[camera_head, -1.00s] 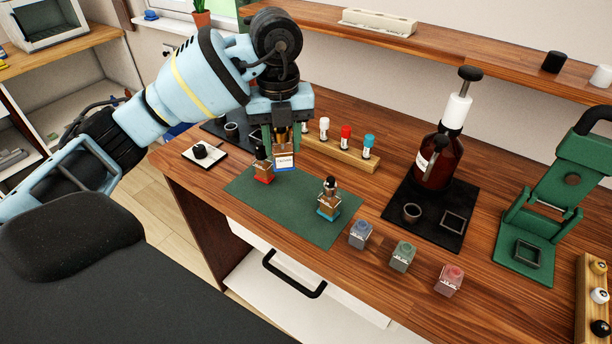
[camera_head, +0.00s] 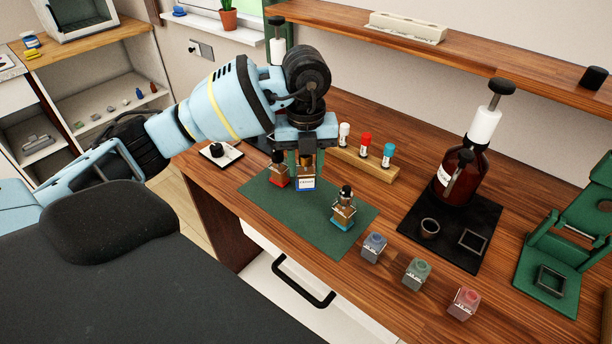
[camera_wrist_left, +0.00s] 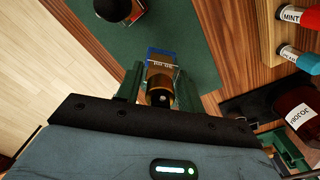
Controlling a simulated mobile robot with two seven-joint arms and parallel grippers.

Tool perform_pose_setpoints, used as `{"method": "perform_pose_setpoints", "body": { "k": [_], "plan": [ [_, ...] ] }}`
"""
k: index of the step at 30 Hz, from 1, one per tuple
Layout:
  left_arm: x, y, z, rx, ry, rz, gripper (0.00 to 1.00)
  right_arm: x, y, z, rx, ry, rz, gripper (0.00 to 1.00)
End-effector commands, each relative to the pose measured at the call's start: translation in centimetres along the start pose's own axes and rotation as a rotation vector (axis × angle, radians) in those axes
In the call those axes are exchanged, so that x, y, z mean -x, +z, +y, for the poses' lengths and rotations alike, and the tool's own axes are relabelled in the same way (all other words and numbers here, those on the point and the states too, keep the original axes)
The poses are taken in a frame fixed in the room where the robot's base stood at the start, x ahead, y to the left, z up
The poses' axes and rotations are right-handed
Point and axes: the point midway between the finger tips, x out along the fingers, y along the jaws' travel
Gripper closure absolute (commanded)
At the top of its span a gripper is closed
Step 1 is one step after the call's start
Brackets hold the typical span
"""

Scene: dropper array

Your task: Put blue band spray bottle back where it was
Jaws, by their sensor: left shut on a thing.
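The blue band spray bottle (camera_head: 306,180) is amber with a white label and a blue band at its base. My left gripper (camera_head: 306,160) is shut on its upper part and holds it upright over the back part of the green mat (camera_head: 298,224). I cannot tell whether its base touches the mat. In the left wrist view, the blue band bottle (camera_wrist_left: 160,68) sits between the green fingers of my left gripper (camera_wrist_left: 158,88). A red band bottle (camera_head: 279,172) stands just left of it, and a teal band bottle (camera_head: 343,212) stands right and nearer.
Three small blocks, blue (camera_head: 373,246), green (camera_head: 415,274) and red (camera_head: 463,303), line the front edge. A wooden rack (camera_head: 370,166) of capped vials stands behind the mat. A large brown pump bottle (camera_head: 460,176) stands right on a black mat. The mat's middle is clear.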

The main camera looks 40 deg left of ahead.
Motion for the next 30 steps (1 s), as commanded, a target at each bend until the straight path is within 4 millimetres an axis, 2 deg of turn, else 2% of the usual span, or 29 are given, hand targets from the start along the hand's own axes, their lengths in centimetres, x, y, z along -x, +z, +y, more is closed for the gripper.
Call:
{"method": "perform_pose_setpoints", "body": {
  "k": [5,12,24,25,30],
  "plan": [
    [-0.7,0.0,0.0,0.000,0.001,0.000,0.92,0.0,-0.1,0.0,-0.002,0.000,0.003,0.72],
    [-3.6,0.0,0.1,0.000,0.001,0.000,0.92,-0.1,-0.1,-0.2,-0.010,0.000,0.002,0.72],
    [-4.0,0.0,0.0,0.000,-0.001,-0.001,0.92,-0.1,-0.1,-0.2,-0.011,0.000,0.002,0.72],
    [-4.0,0.0,0.0,0.000,-0.001,0.000,0.60,-0.1,-0.1,-0.2,-0.011,0.000,0.002,0.72],
    [-4.0,0.0,0.0,0.000,0.000,-0.001,0.40,-0.1,0.0,-0.2,-0.008,0.000,0.001,0.72]
  ]
}}
